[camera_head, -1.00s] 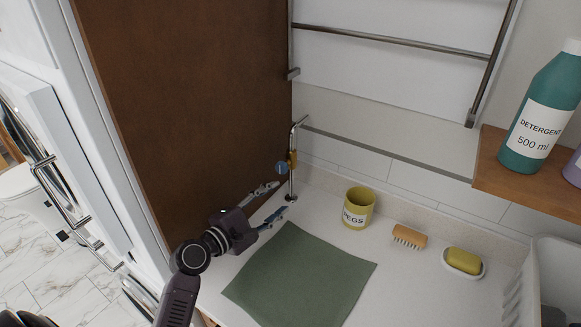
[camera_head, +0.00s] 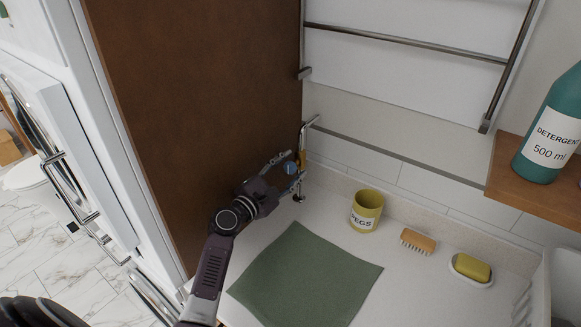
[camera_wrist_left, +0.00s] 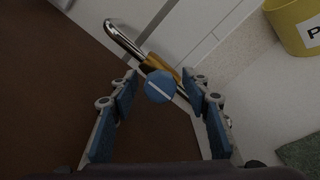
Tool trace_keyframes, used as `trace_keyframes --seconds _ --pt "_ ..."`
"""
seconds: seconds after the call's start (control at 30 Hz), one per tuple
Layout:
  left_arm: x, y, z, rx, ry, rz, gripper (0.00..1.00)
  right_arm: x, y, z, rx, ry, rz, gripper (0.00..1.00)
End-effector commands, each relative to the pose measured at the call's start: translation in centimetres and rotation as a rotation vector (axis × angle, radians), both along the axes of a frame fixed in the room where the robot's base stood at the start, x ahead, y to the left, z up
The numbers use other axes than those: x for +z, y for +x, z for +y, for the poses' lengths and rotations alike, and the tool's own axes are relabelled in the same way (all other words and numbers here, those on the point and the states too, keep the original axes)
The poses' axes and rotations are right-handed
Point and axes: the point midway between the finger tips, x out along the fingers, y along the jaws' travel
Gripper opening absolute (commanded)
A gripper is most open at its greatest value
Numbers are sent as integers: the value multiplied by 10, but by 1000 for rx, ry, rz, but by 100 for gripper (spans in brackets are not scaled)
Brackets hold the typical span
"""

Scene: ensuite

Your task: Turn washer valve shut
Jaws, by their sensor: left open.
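The washer valve has a round blue knob (camera_head: 291,168) with a white line across it, on a brass body (camera_head: 302,158) fixed to a chrome pipe (camera_head: 304,134) beside the brown panel. My left gripper (camera_head: 290,171) is open, with its fingers on either side of the knob. In the left wrist view the blue knob (camera_wrist_left: 160,87) sits between the two blue-padded fingers (camera_wrist_left: 165,95), with gaps showing at both sides. Its white line runs diagonally there. The brass body (camera_wrist_left: 158,63) is behind it. My right gripper is not in view.
A yellow pegs cup (camera_head: 367,211), a brush (camera_head: 418,241) and a soap dish (camera_head: 472,270) stand on the counter to the right. A green cloth (camera_head: 305,275) lies in front. The brown panel (camera_head: 200,110) stands close at left. A detergent bottle (camera_head: 553,130) is on a shelf.

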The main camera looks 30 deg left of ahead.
Motion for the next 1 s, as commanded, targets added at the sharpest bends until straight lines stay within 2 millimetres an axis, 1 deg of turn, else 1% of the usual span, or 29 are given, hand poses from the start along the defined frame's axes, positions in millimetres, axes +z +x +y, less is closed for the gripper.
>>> trace_keyframes --seconds 0.13,0.5,0.77,1.0 --pt "0 0 0 0 1 0 42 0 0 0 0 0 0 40" --pt "0 0 0 0 1 0 2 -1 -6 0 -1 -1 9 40" --pt "-1 0 0 -1 25 -3 1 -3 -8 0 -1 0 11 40" --pt "-2 0 0 -1 143 -20 1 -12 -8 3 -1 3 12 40"
